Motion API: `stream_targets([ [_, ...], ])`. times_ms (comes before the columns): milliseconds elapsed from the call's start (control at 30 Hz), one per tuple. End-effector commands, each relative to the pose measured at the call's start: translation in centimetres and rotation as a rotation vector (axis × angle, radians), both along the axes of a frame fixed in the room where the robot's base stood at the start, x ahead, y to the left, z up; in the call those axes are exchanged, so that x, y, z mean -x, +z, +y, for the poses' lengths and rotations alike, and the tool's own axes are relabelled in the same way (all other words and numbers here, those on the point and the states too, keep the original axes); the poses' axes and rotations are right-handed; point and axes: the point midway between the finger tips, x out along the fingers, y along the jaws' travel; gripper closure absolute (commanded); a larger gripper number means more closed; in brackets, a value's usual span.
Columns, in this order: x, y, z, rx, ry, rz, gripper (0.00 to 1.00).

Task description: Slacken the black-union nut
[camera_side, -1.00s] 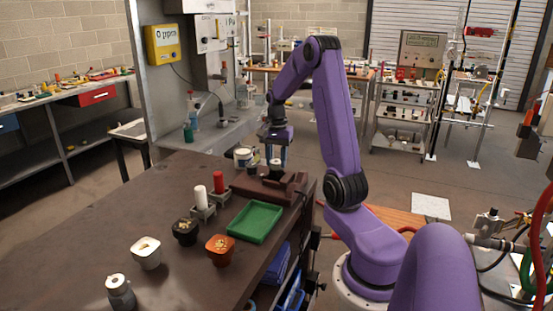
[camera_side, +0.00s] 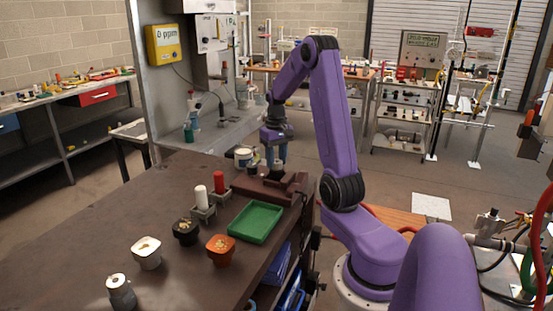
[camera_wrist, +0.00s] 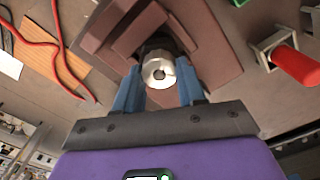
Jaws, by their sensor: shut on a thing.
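The black union stands upright in a brown vise-like block (camera_side: 291,190) near the right edge of the dark bench (camera_side: 90,215). In the wrist view its round silver top with a centre hole faces me, and the dark black-union nut (camera_wrist: 156,42) shows partly around and behind it. The brown block (camera_wrist: 215,60) surrounds it in that view. My gripper (camera_side: 277,160) points down at the union. Its two blue fingers (camera_wrist: 158,80) stand on either side of the union, closed on it. The exact contact on the nut is partly hidden by the silver top.
A green tray (camera_side: 233,228), a white cylinder (camera_side: 201,194) and a red cylinder (camera_side: 219,181) in holders stand nearby. White (camera_side: 146,254), black (camera_side: 186,232) and orange (camera_side: 221,250) pots stand nearer the front. A pale tub (camera_side: 243,156) sits close behind my gripper. The bench's left part is clear.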

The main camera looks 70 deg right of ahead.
Motion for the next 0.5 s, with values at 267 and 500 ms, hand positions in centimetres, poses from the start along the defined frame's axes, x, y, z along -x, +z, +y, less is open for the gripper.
stream_targets([
  [267, -0.07, 0.09, 0.02, 0.002, 0.258, -0.002, 0.91],
  [500, -0.08, 0.09, 0.06, 0.003, 0.438, -0.002, 0.91],
])
